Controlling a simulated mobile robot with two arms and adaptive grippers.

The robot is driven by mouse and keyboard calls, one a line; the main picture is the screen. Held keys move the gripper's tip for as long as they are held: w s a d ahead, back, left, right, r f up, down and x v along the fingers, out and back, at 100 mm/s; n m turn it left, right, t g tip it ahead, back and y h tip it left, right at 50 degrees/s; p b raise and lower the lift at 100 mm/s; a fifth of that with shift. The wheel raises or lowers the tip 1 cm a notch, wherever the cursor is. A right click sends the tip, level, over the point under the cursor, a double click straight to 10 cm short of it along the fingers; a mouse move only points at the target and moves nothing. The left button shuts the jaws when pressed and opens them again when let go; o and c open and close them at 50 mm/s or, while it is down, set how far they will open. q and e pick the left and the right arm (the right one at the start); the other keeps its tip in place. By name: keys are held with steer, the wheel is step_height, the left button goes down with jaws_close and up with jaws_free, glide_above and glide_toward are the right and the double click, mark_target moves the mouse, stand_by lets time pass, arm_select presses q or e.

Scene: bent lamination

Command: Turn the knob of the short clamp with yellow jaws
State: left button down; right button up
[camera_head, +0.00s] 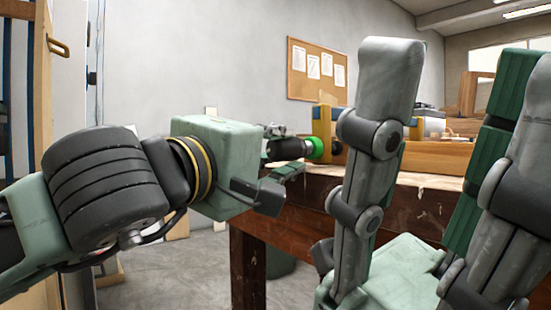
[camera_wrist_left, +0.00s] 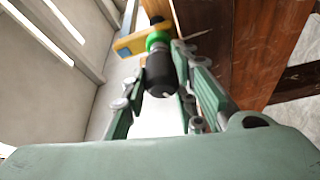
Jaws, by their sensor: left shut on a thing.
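The clamp's knob (camera_head: 290,149) is a black handle with a bright green collar (camera_head: 313,147), lying roughly level at the workbench's left end. The knob also shows in the left wrist view (camera_wrist_left: 160,76), with a yellow jaw (camera_wrist_left: 130,44) beyond it. In the head view a yellow jaw (camera_head: 329,120) stands behind the collar, partly hidden by my right gripper. My left gripper (camera_head: 284,150) is shut on the knob, with a finger on either side. My right gripper (camera_head: 455,80) is close to the camera, pointing up, its fingers apart and empty.
The dark wooden workbench (camera_head: 320,200) carries a long wooden piece (camera_head: 437,157) behind my right gripper. A cork board (camera_head: 316,72) hangs on the back wall. The floor (camera_head: 170,280) left of the workbench is mostly clear.

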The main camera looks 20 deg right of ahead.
arm_select(q)
steer(key=shift+r, duration=0.1)
stand_by(0.3)
steer(key=c, duration=1.6)
jaws_free()
steer(key=shift+s, duration=0.1)
steer(key=shift+o, duration=0.2)
